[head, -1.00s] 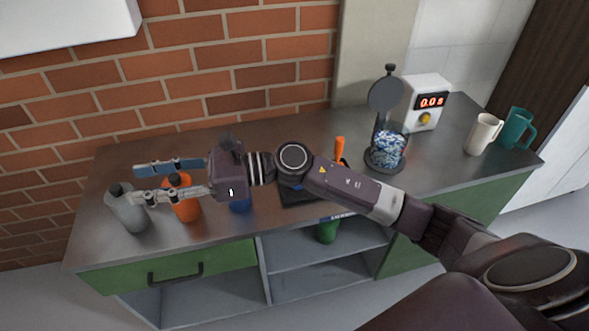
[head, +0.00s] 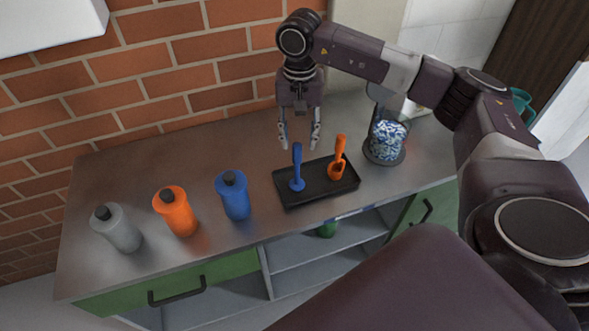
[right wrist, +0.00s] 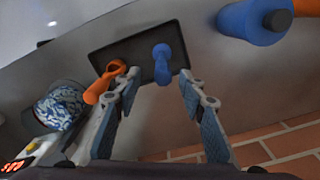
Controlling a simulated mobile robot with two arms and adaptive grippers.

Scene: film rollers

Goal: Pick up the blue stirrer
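The blue stirrer (head: 297,168) stands upright at the left side of a black tray (head: 318,197) on the counter. My right gripper (head: 299,144) is open and empty, pointing down above the counter just behind the tray, with its fingertips near the stirrer's upper end. In the right wrist view the blue stirrer (right wrist: 162,62) shows beyond and between the open fingers of my right gripper (right wrist: 160,76). No contact between them can be made out. An orange stirrer or scoop (head: 338,160) stands at the tray's right side. My left gripper is not in view.
Blue (head: 236,200), orange (head: 179,215) and grey (head: 118,232) bottles stand left of the tray. A brick wall (head: 190,60) rises behind. The counter's back left is clear.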

